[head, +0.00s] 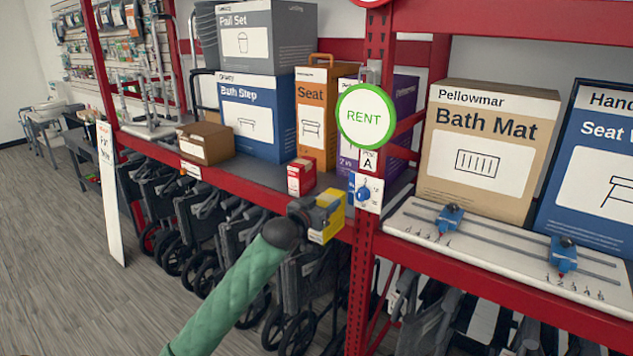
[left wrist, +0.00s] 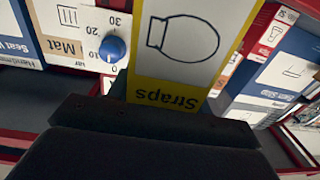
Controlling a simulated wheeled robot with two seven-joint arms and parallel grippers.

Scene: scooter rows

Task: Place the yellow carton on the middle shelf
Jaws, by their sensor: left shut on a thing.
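The yellow carton (head: 334,224) is held by my left gripper (head: 318,212), in front of the red shelf edge, just left of the red upright post. In the left wrist view the carton (left wrist: 178,95) reads "Straps" upside down, and the dark gripper (left wrist: 155,115) is shut on it. The shelf (head: 258,180) behind it carries several boxes. Bare grey deck shows between the small brown box and the small red box. Whether the carton touches the shelf edge cannot be told. My right gripper is not in view.
A small red box (head: 301,175) stands near the shelf's front edge, with an orange Seat box (head: 315,110) and a blue Bath Step box (head: 258,120) behind. A brown carton (head: 205,142) sits left. The red post (head: 368,270) and blue knob (head: 364,192) are close right.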

